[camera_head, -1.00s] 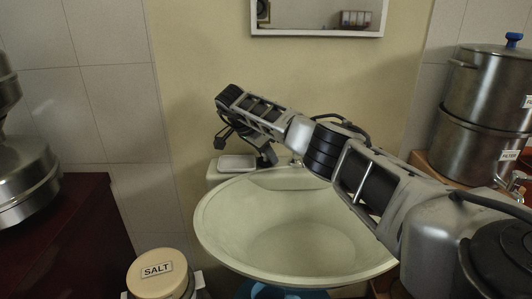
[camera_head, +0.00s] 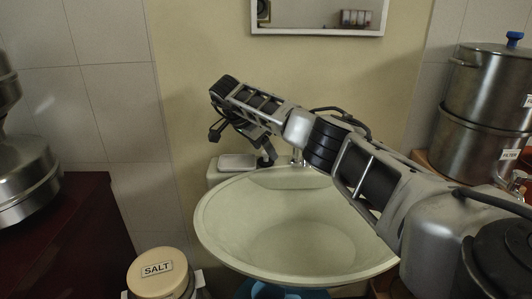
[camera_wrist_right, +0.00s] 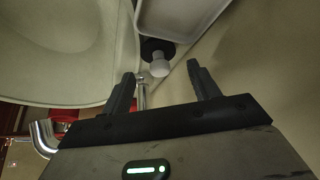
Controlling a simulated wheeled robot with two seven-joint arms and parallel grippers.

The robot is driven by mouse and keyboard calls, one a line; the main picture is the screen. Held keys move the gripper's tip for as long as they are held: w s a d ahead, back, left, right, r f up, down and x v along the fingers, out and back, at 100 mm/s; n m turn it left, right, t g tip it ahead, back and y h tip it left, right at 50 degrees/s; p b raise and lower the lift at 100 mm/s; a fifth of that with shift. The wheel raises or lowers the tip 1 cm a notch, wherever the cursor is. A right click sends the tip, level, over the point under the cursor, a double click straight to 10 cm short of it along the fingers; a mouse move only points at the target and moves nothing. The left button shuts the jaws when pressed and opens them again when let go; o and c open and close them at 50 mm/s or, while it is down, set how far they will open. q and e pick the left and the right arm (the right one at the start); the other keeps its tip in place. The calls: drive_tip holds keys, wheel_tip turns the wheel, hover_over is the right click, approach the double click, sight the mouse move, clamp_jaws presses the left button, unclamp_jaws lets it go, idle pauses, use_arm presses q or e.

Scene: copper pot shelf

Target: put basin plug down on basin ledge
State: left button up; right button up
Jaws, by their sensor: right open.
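The basin plug, a black disc with a pale knob (camera_wrist_right: 160,64), stands on the basin ledge beside the white dish in the right wrist view. My right gripper (camera_wrist_right: 162,69) is open, its two dark fingers apart, with the plug just beyond the fingertips and not held. In the head view my right gripper (camera_head: 241,147) hangs over the back left of the basin (camera_head: 310,235), near the dish; I cannot tell the plug from the dark finger there. The ledge (camera_head: 213,173) runs along the back of the basin. My left gripper is not in view.
The white dish (camera_head: 238,162) sits on the ledge at left. A tap (camera_wrist_right: 142,95) stands close to the fingers. A salt tub (camera_head: 158,272) is at front left, steel pots (camera_head: 480,140) at right, and a framed shelf (camera_head: 318,33) on the wall above.

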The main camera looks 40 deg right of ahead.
drive_tip(key=v, duration=0.9)
drive_tip(key=shift+r, duration=0.2)
